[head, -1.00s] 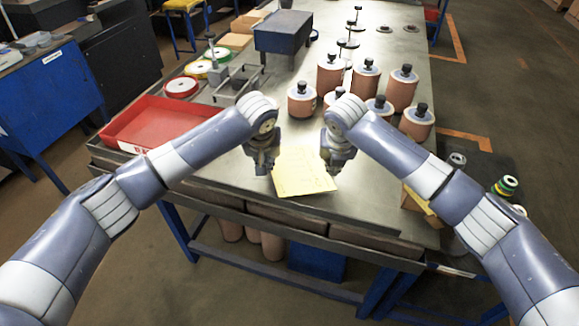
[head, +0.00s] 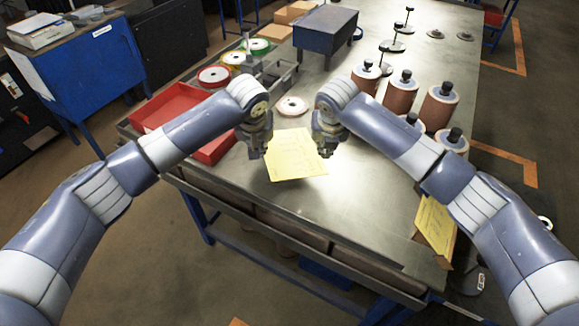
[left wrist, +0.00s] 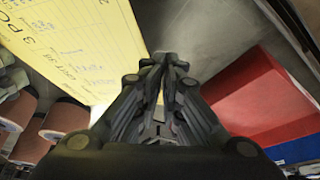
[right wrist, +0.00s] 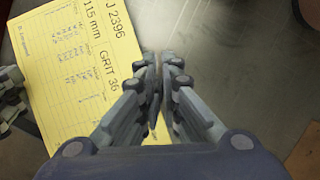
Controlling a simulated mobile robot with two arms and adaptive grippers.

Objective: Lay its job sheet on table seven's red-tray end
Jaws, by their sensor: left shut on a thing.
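The yellow job sheet (head: 297,158) hangs or lies just above the metal tabletop, between my two grippers; I cannot tell whether it touches the table. Its printed side shows in the left wrist view (left wrist: 70,40) and the right wrist view, which reads "J 2396, 115 mm, GRIT 36" (right wrist: 75,70). My left gripper (head: 258,152) is shut on the sheet near its left edge. My right gripper (head: 325,150) is near the sheet's right edge, its fingers together in its wrist view (right wrist: 160,62), apparently beside the paper. The red tray (head: 215,148) is left of my left gripper.
Table seven (head: 345,205) has clear metal in front of the sheet. A white disc (head: 292,106) lies behind it. Several copper-coloured cylinders (head: 438,108) stand at the right. Another yellow sheet (head: 436,222) is at the right edge. A blue-grey box (head: 326,30) stands behind.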

